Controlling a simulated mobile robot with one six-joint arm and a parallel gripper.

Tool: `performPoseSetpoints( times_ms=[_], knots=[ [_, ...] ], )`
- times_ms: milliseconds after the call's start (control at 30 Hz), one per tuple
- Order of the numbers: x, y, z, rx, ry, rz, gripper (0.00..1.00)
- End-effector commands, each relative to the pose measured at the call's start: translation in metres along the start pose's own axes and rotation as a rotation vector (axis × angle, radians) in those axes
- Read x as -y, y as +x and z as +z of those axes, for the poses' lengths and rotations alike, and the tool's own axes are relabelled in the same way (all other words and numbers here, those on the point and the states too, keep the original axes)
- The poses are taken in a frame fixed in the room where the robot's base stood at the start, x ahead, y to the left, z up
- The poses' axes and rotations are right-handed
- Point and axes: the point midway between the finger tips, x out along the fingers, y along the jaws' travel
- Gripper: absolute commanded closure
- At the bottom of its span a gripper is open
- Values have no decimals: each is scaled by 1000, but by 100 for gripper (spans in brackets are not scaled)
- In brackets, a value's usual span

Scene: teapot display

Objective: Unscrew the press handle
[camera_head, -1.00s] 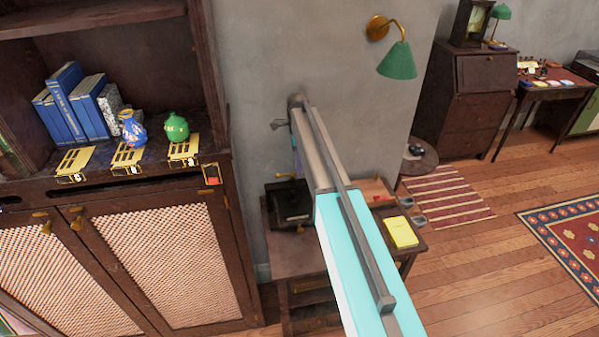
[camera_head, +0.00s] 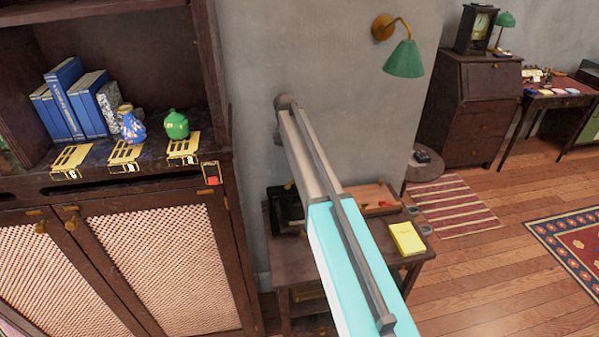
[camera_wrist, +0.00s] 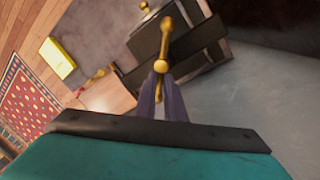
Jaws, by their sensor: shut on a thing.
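The press (camera_wrist: 190,45) is a dark, blocky device, tilted in the wrist view. In the head view the press (camera_head: 283,205) is a black shape on a small wooden table, partly hidden by my arm. Its brass handle (camera_wrist: 166,35) is a thin bar with rounded ends and shows in front of the press in the wrist view. My arm hides the gripper in the head view.
The small table (camera_head: 375,258) carries a yellow pad (camera_head: 407,238) and a wooden board with a red item. A cabinet (camera_head: 165,270) with books and vases stands close on the left. A green wall lamp (camera_head: 404,60) hangs above. Open wooden floor lies to the right.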

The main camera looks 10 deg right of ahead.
Motion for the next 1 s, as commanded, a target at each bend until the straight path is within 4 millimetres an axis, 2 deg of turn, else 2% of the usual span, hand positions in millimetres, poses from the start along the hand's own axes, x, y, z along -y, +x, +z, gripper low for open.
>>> performPoseSetpoints(
  times_ms=[33, 1000],
  knots=[
    [5, 1, 7, 0, -50, -5, 100],
    [13, 1, 22, -175, -951, -5, 100]
  ],
)
